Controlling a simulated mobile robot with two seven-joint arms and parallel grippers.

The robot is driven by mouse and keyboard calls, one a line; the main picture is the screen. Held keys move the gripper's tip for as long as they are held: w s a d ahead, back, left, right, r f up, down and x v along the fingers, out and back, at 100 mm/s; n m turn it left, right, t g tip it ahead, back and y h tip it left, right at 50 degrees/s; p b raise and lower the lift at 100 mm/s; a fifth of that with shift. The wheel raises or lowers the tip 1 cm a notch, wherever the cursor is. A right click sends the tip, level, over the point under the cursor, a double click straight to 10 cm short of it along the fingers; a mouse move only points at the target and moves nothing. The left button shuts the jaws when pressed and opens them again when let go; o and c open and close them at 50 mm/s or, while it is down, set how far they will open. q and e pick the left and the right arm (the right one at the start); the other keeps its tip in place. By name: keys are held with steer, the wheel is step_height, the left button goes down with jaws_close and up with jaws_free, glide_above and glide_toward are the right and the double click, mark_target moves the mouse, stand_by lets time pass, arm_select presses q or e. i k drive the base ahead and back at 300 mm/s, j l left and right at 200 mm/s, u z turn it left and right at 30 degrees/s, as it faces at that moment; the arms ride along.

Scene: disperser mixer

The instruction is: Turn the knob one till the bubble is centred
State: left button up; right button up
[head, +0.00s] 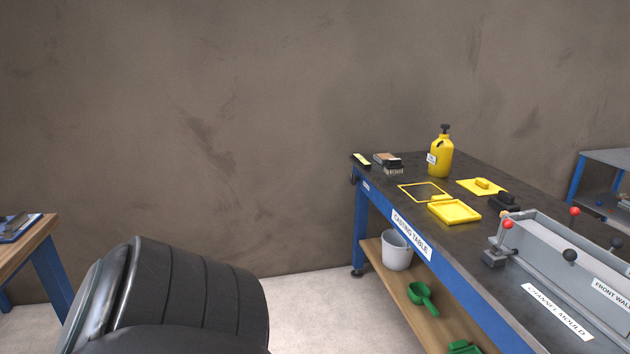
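The casting table (468,283) stands at the right with a dark top and a blue frame. A grey channel mould (560,243) lies on its near right part, cut off by the picture edge. No knob is readably marked as one. A small yellow-green bar (361,159) lies at the far left corner; I cannot tell whether it holds a bubble. Neither gripper is in view.
A yellow bottle (441,157), a brush (388,162), a yellow frame (424,192), a yellow tray (454,211) and a yellow float (482,186) are on the table. A white bucket (397,250) and green scoop (421,297) stand below. A wooden bench (30,245) is at left.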

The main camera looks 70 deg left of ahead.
mark_target(353, 178)
steer(key=u, duration=1.95)
steer(key=i+j, duration=0.3)
steer(key=i, duration=0.2)
steer(key=i+j, duration=0.3)
steer(key=i, duration=0.25)
steer(key=i+j, duration=0.3)
steer(key=i, duration=0.2)
steer(key=i+j, duration=0.35)
steer(key=i, duration=0.2)
steer(key=i+j, duration=0.3)
steer(key=i, duration=0.2)
steer(key=i+j, duration=0.3)
steer(key=i, duration=0.25)
steer(key=i+j, duration=0.3)
steer(key=i, duration=0.2)
steer(key=z, duration=0.05)
